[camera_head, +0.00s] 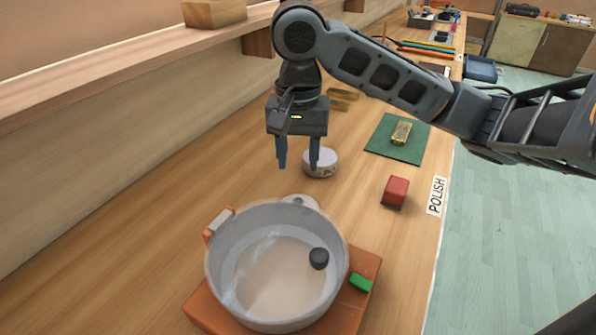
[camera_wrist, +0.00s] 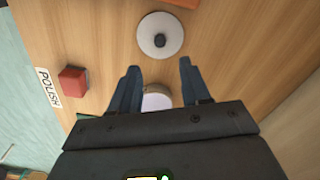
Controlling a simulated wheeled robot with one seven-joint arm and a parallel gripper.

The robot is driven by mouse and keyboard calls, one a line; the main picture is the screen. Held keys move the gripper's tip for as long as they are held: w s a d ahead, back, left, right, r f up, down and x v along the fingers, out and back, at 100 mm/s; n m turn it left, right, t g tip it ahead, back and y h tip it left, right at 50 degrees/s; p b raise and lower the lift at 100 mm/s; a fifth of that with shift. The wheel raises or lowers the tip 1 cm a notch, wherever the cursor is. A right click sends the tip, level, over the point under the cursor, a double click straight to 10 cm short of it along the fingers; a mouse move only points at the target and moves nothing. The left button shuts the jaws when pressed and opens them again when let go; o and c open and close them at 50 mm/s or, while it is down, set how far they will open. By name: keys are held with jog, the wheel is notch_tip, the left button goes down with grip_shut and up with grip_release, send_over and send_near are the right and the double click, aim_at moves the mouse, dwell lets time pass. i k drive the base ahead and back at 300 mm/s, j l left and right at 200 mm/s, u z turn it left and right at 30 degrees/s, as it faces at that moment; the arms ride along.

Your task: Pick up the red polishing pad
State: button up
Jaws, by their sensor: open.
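The red polishing pad (camera_head: 396,192) is a small red block with a dark underside. It lies on the wooden bench beside the white POLISH label (camera_head: 437,196). In the wrist view the pad (camera_wrist: 73,81) is at the left, outside my fingers, next to the label (camera_wrist: 48,88). My gripper (camera_head: 298,165) points down, open and empty, above the bench and to the left of the pad. In the wrist view my gripper's fingers (camera_wrist: 158,75) are spread, with a pale round tin (camera_wrist: 156,101) showing below between them.
A large grey pot (camera_head: 225,255) stands on an orange base at the front. The pale tin (camera_head: 320,163) stands near my gripper. A green mat (camera_head: 380,143) bearing a gold block (camera_head: 401,132) lies behind the pad.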

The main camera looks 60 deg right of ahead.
aim_at(394, 192)
jog(key=k, duration=1)
